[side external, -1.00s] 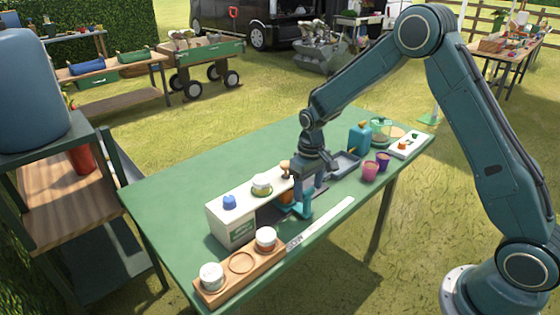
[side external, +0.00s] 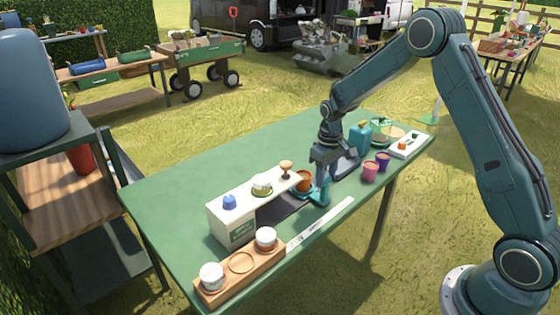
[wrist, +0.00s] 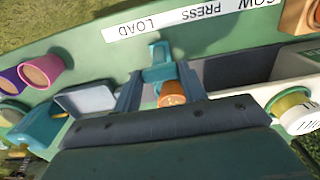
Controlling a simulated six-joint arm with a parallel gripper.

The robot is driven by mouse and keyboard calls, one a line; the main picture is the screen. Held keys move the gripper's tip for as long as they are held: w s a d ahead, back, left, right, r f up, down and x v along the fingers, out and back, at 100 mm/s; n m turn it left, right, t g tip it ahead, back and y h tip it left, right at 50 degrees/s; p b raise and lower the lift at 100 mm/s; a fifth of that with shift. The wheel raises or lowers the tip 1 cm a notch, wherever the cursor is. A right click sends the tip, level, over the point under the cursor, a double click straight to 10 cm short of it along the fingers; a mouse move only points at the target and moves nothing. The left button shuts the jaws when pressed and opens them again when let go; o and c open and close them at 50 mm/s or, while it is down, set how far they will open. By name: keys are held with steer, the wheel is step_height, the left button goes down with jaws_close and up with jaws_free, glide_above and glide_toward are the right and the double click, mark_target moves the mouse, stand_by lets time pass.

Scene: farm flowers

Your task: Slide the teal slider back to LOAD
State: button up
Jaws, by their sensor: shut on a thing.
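The teal slider (wrist: 157,55) has an upright handle, and a small terracotta pot (wrist: 171,94) sits on its carriage. In the side view the slider (side external: 319,197) is at the right end of the white press housing (side external: 243,208), with the pot out from under the housing's top. My gripper (wrist: 158,76) is shut on the slider's handle; it also shows in the side view (side external: 321,186). In the wrist view the handle is close to the word LOAD on the white label strip (wrist: 175,22), slightly right of it. The jaws partly hide the slider and pot.
The dark track (side external: 283,205) runs left under the housing. A grey tray (side external: 345,166), a pink cup (side external: 370,172), a purple cup (side external: 383,160) and a teal can (side external: 359,137) stand right of my gripper. A wooden holder (side external: 241,279) is at the front left.

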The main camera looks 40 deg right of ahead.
steer(key=shift+d, duration=1.95)
steer(key=shift+r, duration=0.1)
steer(key=o, duration=1.3)
steer(key=shift+d, duration=0.1)
steer(key=shift+o, duration=0.4)
step_height(320, 180, up, 14)
